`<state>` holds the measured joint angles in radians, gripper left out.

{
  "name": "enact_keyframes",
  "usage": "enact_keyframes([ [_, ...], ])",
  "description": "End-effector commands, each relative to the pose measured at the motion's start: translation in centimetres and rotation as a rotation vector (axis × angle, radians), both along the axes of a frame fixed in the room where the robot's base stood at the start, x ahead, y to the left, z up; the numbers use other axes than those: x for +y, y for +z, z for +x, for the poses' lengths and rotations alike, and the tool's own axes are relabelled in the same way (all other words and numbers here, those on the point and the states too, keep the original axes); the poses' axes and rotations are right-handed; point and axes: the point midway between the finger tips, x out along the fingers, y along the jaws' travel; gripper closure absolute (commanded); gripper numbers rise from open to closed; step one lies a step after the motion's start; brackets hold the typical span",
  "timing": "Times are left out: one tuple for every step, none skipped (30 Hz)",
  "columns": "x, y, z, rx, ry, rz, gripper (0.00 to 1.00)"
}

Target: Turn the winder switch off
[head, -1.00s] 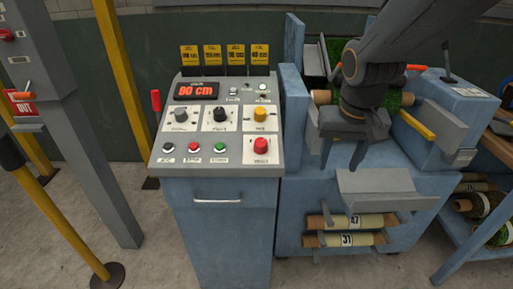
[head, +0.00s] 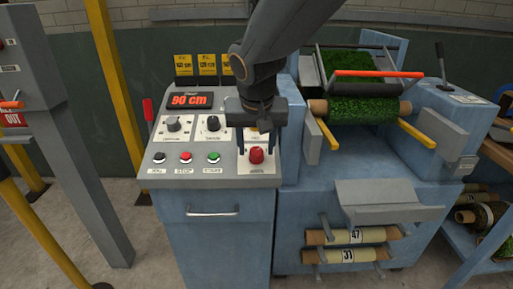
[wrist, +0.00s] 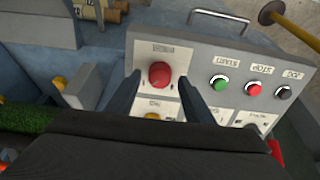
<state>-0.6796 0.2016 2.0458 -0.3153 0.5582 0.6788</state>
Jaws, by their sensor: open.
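My gripper (head: 257,146) is open over the panel's right side, fingers pointing down. A black knob (head: 213,123) and a grey knob (head: 173,124) sit to the left.
A green button (head: 214,158) and a smaller red button (head: 186,157) line the panel's front. The display (head: 190,100) reads 90 cm. A turf roll (head: 362,110) lies on the blue machine to the right. A yellow post (head: 114,80) stands left.

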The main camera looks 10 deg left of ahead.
Motion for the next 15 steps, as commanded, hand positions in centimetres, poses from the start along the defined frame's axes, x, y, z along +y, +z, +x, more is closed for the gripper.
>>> enact_keyframes([
  [0.01, -0.50, 0.16, 0.002, 0.000, -0.001, 0.52],
  [0.03, -0.73, 0.24, 0.002, 0.000, -0.001, 0.52],
  [0.05, -0.97, 0.34, 0.002, 0.000, -0.001, 0.52],
  [0.07, -1.09, 0.39, 0.001, -0.001, 0.000, 0.52],
  [0.10, -1.19, 0.44, 0.001, -0.001, 0.000, 0.52],
  [0.11, -1.27, 0.48, 0.000, -0.001, 0.001, 0.52],
  [0.11, -1.30, 0.50, 0.000, -0.001, 0.001, 0.52],
  [0.11, -1.32, 0.51, 0.000, -0.001, 0.001, 0.52],
  [0.11, -1.33, 0.52, 0.000, -0.001, 0.001, 0.52],
  [0.11, -1.33, 0.51, 0.000, -0.001, 0.001, 0.52],
  [0.10, -1.32, 0.52, 0.000, -0.001, 0.001, 0.52],
  [0.10, -1.32, 0.51, 0.000, -0.001, 0.001, 0.52],
  [0.10, -1.32, 0.51, 0.000, -0.001, 0.001, 0.52],
  [0.10, -1.32, 0.51, 0.000, -0.001, 0.001, 0.56],
  [0.09, -1.32, 0.51, 0.000, -0.001, 0.001, 0.62],
])
